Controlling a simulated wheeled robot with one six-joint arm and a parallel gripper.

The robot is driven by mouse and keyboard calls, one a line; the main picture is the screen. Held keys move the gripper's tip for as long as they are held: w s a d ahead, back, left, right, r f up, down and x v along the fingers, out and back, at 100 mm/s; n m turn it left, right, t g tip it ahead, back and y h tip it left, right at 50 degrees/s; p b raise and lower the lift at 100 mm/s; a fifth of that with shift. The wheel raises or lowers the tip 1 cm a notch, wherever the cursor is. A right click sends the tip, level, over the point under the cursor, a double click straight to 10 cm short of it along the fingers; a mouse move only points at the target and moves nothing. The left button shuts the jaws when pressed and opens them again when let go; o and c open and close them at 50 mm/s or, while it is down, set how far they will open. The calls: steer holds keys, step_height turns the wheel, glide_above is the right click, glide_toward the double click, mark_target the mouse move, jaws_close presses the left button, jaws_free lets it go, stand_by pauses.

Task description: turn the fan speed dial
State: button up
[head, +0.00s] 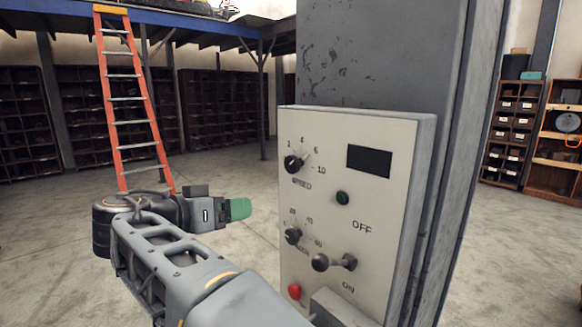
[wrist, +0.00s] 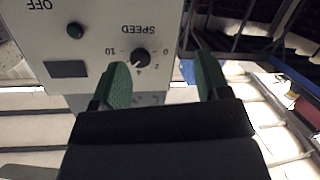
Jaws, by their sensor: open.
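The fan speed dial is a small black round knob (head: 293,164) marked SPEED, at the upper left of a pale control panel (head: 390,215). In the wrist view the dial (wrist: 141,56) appears upside down, with numbers around it. My gripper (head: 240,208) has green fingers and is left of the panel, lower than the dial in the head view. In the wrist view my gripper (wrist: 163,78) is open and empty. The dial shows between its fingers, nearer the left one, and apart from them.
The panel also bears a dark display (head: 369,161), a green button (head: 342,198), a second black dial (head: 292,236), an ON/OFF lever (head: 333,262) and a red button (head: 294,291). A grey column (head: 385,60) stands behind. An orange ladder (head: 127,100) stands far left; floor between is clear.

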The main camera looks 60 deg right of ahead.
mark_target(289, 167)
step_height(289, 167, up, 6)
steer(key=s+d+m+g+h, duration=0.2)
steer(key=m+g, duration=0.1)
steer(key=m, duration=0.2)
steer(key=p+x, duration=0.1)
steer(key=x, duration=0.3)
steer(key=p+x, duration=0.1)
steer(key=x, duration=0.3)
steer(key=p+x, duration=0.1)
steer(key=x, duration=0.3)
steer(key=shift+d+f+p, duration=0.2)
steer(key=shift+f+p, duration=0.2)
steer(key=shift+c, duration=0.4)
steer(key=c, duration=0.8)
steer(key=shift+c, duration=0.2)
